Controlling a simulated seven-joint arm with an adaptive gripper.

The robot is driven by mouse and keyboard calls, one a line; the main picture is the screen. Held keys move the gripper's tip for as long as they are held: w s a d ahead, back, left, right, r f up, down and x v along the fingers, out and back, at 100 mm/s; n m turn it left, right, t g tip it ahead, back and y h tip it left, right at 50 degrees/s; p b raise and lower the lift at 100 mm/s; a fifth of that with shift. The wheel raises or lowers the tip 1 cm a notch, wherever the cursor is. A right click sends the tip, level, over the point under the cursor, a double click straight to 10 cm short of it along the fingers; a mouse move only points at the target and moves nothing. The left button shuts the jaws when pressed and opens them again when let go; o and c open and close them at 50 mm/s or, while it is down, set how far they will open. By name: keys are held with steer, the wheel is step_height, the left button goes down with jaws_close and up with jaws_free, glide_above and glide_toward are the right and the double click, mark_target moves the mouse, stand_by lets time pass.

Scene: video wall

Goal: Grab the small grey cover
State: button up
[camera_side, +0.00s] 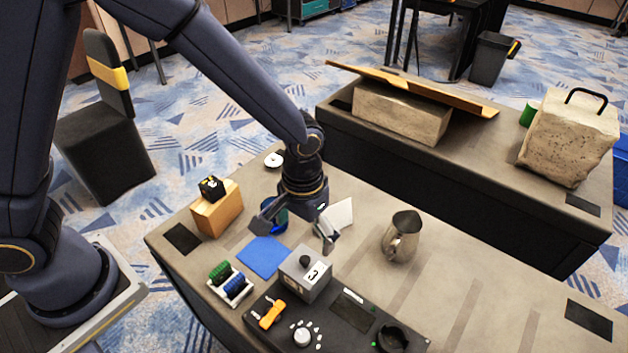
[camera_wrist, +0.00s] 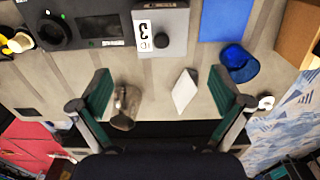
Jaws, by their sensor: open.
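The small grey cover (camera_side: 306,274) is a boxy grey piece with a black knob on top and a white label reading 3. It sits on the table at the edge of the black control panel. In the wrist view the grey cover (camera_wrist: 174,44) is at the top middle, beyond the fingertips. My gripper (camera_side: 296,230) is open and empty above the table, behind the cover in the side view. In the wrist view my gripper (camera_wrist: 161,85) has its fingers wide apart, with a white wedge (camera_wrist: 185,91) showing between them.
A blue square (camera_side: 263,256) and a blue cup (camera_wrist: 239,64) are near the gripper. A metal jug (camera_side: 402,237) stands to the right. The black control panel (camera_side: 340,328) has knobs and an orange piece (camera_side: 269,314). A wooden block (camera_side: 216,210) stands left.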

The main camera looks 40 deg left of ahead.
mark_target(306, 274)
step_height(306, 274, down, 15)
steer(key=shift+a+f, duration=0.1)
steer(key=shift+f, duration=0.05)
steer(key=c, duration=0.9)
